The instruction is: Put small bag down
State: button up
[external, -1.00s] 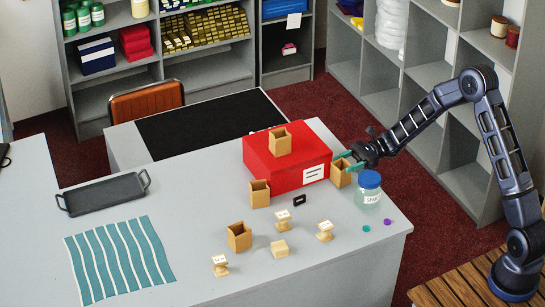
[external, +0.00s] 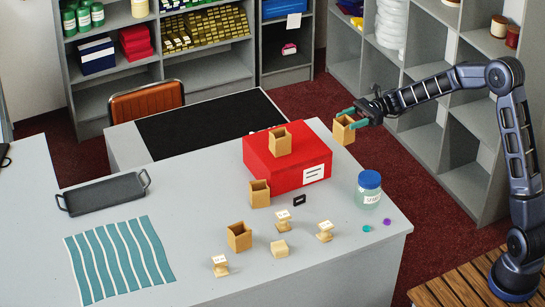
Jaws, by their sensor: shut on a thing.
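My gripper (external: 355,119) is shut on a small tan open-topped bag (external: 343,130). It holds the bag in the air, just past the right end of the red box (external: 280,162) as seen in the picture. Similar tan bags stand elsewhere: one on top of the red box (external: 280,142), one at its front left corner (external: 259,194), and one further forward on the counter (external: 239,237). Part of the held bag is covered by the green fingers.
On the grey counter (external: 190,195) are a blue-lidded jar (external: 369,188), several small wooden stands (external: 325,231), a wooden block (external: 279,249), a black ring (external: 299,199) and two buttons (external: 387,221). A dark tray (external: 104,194) and striped cloth (external: 120,258) lie left. The counter's middle left is clear.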

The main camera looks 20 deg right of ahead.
jog(key=shift+r, duration=0.5)
jog(key=w+a+r+m+t, duration=0.2)
jog(key=w+a+r+t, duration=0.1)
jog(key=w+a+r, duration=0.75)
send_over(308, 142)
notch_tip(308, 142, down, 18)
jog(key=shift+r, duration=0.1)
jog(key=shift+f, duration=0.2)
jog(key=o, duration=0.9)
